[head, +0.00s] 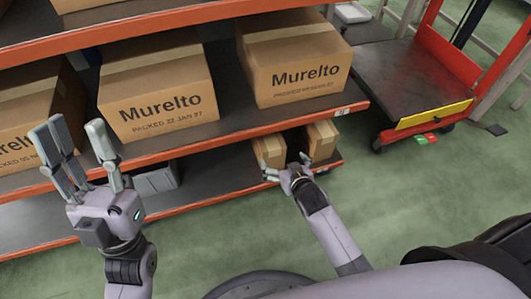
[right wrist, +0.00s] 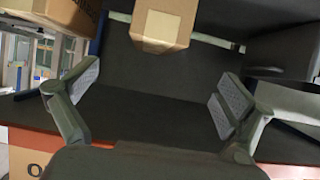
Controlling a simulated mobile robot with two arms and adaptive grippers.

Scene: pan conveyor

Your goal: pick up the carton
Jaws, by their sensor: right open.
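A small brown carton (head: 270,147) stands on the lower shelf, in front of my right gripper (head: 284,163). Another small carton (head: 320,140) stands to its right on that shelf. In the right wrist view, one small carton (right wrist: 162,24) is at the top, beyond the spread fingers of my right gripper (right wrist: 158,92). The fingers are apart and nothing is between them. I cannot tell which small carton this is. My left gripper (head: 76,140) is raised at the left, open and empty, in front of the shelves.
Large Murelto boxes (head: 158,90) and (head: 295,65) stand on the middle shelf (head: 225,115), above the small cartons. A grey bin (head: 156,180) is on the lower shelf at left. A red cart (head: 410,80) stands at right. The green floor (head: 420,190) is clear.

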